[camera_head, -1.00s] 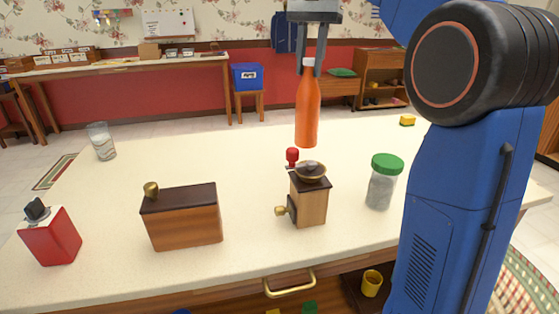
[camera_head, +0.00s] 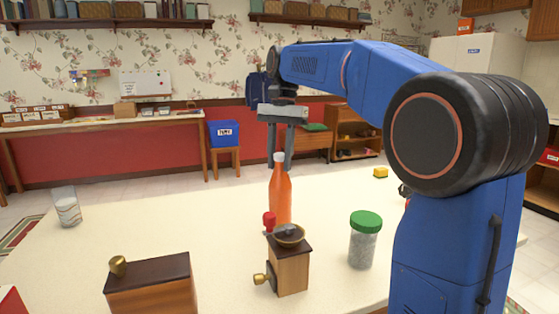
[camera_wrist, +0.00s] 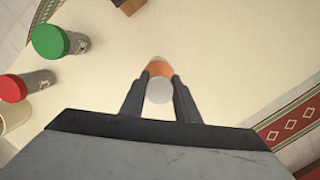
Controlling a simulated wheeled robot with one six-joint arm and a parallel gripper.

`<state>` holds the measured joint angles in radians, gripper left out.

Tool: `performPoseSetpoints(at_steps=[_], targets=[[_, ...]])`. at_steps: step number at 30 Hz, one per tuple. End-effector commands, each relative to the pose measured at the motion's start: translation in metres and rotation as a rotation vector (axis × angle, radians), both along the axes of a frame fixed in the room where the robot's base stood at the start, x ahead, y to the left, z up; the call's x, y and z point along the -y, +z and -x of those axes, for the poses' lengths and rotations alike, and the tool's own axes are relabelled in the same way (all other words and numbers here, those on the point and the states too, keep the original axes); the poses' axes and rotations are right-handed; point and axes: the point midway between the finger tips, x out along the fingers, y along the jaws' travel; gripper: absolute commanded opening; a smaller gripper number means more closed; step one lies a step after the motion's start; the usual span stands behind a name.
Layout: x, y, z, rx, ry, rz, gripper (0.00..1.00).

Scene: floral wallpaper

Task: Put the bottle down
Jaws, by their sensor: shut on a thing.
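The orange bottle (camera_head: 280,193) with a white cap is upright in the head view, behind the coffee grinder (camera_head: 290,266). My gripper (camera_head: 280,168) is above it and shut on its neck, pointing down. The bottle's lower end is partly hidden by the grinder and its red knob, so I cannot tell for sure whether it touches the table (camera_head: 210,245). In the wrist view the bottle (camera_wrist: 158,69) is seen from above, its white cap between the two fingers.
A green-lidded jar (camera_head: 362,240) stands right of the grinder. The tabletop left of the bottle is clear.

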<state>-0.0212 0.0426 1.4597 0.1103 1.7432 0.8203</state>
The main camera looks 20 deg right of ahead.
Motion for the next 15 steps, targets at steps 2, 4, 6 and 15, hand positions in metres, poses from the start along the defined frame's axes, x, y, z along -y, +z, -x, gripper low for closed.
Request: performPoseSetpoints(at_steps=[2,4,6,15], targets=[[0.0,-0.0022,0.0004,0.0,0.0,0.0,0.0],[0.0,-0.0023,0.0002,0.001,0.0,0.0,0.0],[0.0,-0.0022,0.0002,0.001,0.0,0.0,0.0],[0.0,-0.0048,-0.0001,0.0,0.0,0.0,0.47]])
